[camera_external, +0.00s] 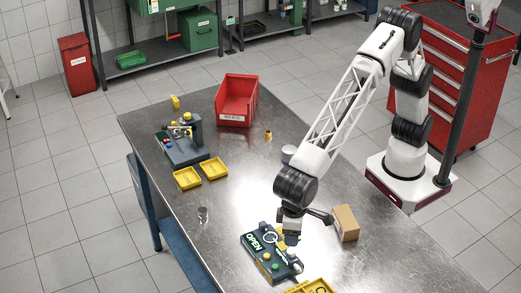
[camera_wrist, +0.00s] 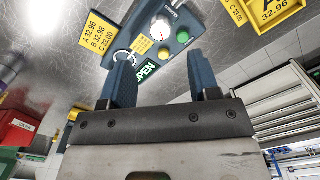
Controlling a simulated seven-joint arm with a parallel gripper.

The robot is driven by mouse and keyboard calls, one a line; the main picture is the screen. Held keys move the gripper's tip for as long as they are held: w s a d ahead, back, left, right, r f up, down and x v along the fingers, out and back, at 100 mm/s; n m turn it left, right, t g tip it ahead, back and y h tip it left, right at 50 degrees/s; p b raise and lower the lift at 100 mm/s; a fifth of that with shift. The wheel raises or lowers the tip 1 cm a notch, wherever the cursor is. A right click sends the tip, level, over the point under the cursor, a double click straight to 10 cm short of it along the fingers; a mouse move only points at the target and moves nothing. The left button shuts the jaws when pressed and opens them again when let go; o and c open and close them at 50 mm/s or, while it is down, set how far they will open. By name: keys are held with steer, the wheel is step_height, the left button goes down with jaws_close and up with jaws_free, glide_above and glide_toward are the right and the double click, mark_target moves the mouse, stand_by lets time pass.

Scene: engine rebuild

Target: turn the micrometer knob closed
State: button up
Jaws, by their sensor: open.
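The dark micrometer unit (camera_external: 262,262) lies on the steel table, with a green and white OPEN label on its face. In the wrist view the same unit (camera_wrist: 178,52) carries a round white knob (camera_wrist: 160,29) with a small red mark, a yellow button and a green button. A pale ring (camera_wrist: 123,64) shows beside the OPEN label. My gripper (camera_external: 291,228) is over the unit and partly hides it from outside. In the wrist view my gripper (camera_wrist: 161,58) is open, its two blue fingers spread wide with nothing between them. The knob appears beyond the fingertips.
A yellow card with figures (camera_wrist: 103,36) lies beside the unit. A cardboard box (camera_external: 345,223) stands close to my gripper's right. Yellow trays (camera_external: 187,178), a dark fixture (camera_external: 186,151) and a red bin (camera_external: 236,101) are farther back. The table's middle is mostly clear.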

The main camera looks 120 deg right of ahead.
mark_target(291, 251)
steer(key=shift+f, duration=0.1)
stand_by(0.3)
steer(key=shift+f, duration=3.85)
steer(key=c, duration=0.9)
